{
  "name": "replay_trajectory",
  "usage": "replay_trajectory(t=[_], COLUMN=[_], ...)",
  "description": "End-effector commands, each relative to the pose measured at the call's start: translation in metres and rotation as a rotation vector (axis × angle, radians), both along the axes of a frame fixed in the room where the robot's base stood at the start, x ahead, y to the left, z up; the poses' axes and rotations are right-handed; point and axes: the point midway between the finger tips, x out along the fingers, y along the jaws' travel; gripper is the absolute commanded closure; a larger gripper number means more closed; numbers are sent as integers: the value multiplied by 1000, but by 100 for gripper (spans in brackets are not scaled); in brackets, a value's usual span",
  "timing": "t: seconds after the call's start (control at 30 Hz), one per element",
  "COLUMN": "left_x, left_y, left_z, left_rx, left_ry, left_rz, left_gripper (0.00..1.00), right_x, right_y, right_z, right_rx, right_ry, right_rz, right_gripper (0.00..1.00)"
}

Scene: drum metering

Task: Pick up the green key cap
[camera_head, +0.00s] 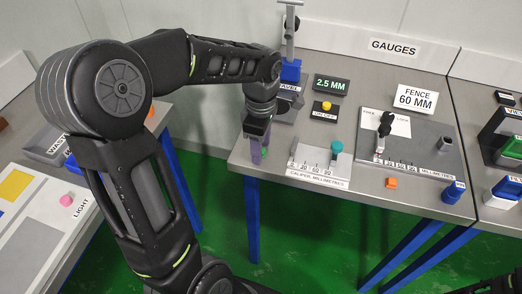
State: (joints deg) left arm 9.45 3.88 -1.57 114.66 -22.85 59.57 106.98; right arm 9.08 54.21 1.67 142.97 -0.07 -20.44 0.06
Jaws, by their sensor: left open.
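I cannot make out a piece that is clearly a green key cap. The closest in colour is a teal-green round cap (336,148) on the white caliper plate (318,182), near the table's front. A green block-like part (511,148) shows at the right edge, partly cut off. My left gripper (258,153) is open and points down at the left edge of the gauge table, left of the caliper plate and apart from the teal cap. Its fingers look purplish and I see nothing held between them. My right gripper is out of view.
A left bench holds a pink button (67,200). Green floor lies between.

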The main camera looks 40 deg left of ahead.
Motion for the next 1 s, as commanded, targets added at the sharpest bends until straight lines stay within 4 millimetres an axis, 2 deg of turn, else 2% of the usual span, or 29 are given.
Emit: replay_trajectory(t=[0.43, 1.0], left_x=[0, 0], left_y=[0, 0], left_z=[1, 1], left_rx=[0, 0], left_ry=[0, 0], left_rz=[0, 0], left_gripper=[51, 97], right_x=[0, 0], right_y=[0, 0], right_z=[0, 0], right_rx=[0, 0], right_ry=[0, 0], right_rz=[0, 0], right_gripper=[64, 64])
